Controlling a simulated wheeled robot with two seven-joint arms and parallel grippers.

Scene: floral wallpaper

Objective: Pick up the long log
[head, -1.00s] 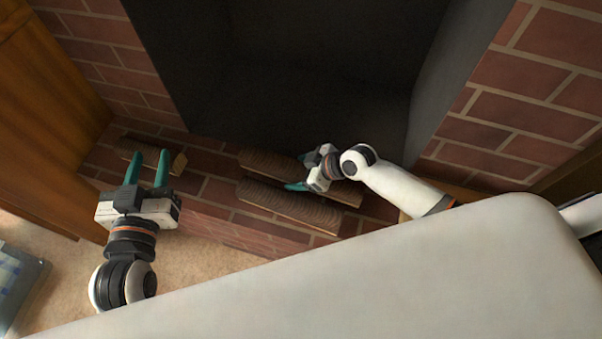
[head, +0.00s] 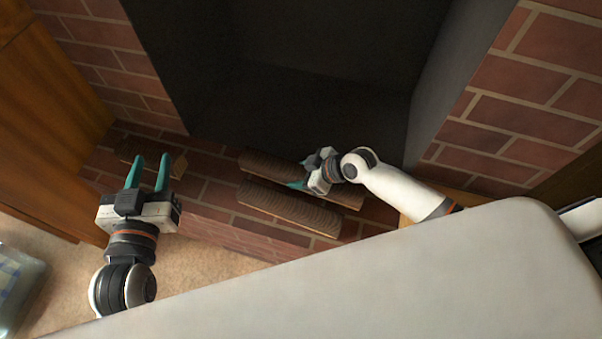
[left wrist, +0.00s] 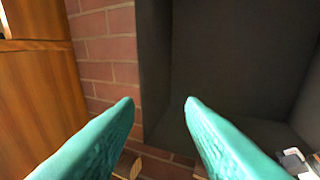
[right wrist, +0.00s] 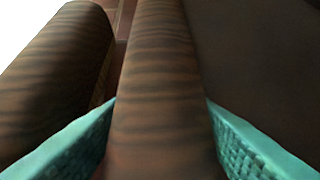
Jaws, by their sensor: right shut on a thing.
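Two long brown logs lie side by side on the brick hearth in the head view: a back log (head: 268,163) and a front log (head: 290,208). My right gripper (head: 300,178) is at the back log, toward its right part. In the right wrist view, its teal fingers are on both sides of this log (right wrist: 160,80), shut on it. The front log (right wrist: 55,75) shows to the left, apart from the fingers. A short log (head: 150,160) lies at the hearth's left end. My left gripper (head: 150,172) is open and empty, in front of the short log.
The dark fireplace opening (head: 290,90) is behind the logs, with brick walls (head: 540,70) beside it. A wooden cabinet (head: 50,120) stands at the left. Tan carpet (head: 200,265) lies before the brick hearth (head: 215,190). A bluish cushion-like thing (head: 15,280) is at lower left.

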